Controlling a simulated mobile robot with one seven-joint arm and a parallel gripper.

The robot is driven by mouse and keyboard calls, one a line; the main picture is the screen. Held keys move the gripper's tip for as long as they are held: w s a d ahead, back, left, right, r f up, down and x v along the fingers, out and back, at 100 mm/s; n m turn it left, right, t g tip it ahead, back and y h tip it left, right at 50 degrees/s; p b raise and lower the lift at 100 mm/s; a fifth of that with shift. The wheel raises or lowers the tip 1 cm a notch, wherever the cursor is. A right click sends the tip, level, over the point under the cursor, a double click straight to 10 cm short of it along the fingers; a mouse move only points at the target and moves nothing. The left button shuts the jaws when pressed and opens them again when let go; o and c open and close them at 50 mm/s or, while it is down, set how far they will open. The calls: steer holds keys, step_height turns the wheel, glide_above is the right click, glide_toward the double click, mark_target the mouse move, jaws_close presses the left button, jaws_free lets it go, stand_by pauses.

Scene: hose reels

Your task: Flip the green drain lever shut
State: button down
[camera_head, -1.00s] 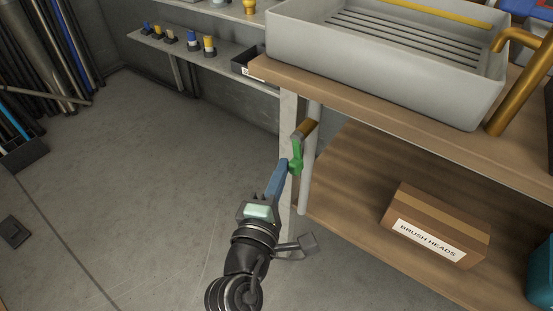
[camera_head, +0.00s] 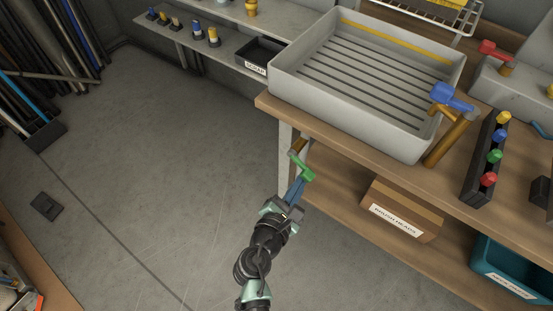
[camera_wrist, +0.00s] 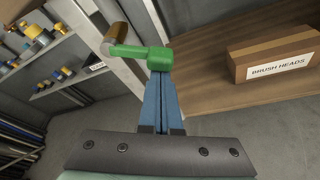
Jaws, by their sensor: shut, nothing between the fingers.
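The green drain lever (camera_head: 301,166) sits on a short brass pipe (camera_head: 298,146) by the front leg of the bench, below the grey sink tray. In the wrist view the green lever (camera_wrist: 140,52) points sideways from the brass pipe end (camera_wrist: 117,38) towards my fingers. My gripper (camera_head: 297,187) is shut, with its blue fingers together and nothing between them. In the wrist view the fingertips (camera_wrist: 158,75) are at the lever's free end, overlapping it in the picture; whether they touch it I cannot tell.
A grey sink tray (camera_head: 283,88) stands on the wooden bench. A brush heads box (camera_head: 402,208) and a teal bin (camera_head: 508,270) are on the lower shelf. A white bench leg (camera_head: 285,150) stands close beside the lever. The floor at left is largely clear.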

steer(key=p, duration=0.1)
steer(key=r+n+p, duration=0.2)
steer(key=p, duration=0.1)
steer(key=shift+s+d+g+h, duration=0.25)
steer(key=shift+d+g+h, duration=0.1)
steer(key=shift+g+h, duration=0.05)
steer(key=shift+f+b, duration=0.35)
steer(key=shift+b, duration=0.05)
steer(key=shift+w+a+r, duration=0.2)
steer(key=shift+w+a, duration=0.25)
steer(key=shift+a, duration=0.15)
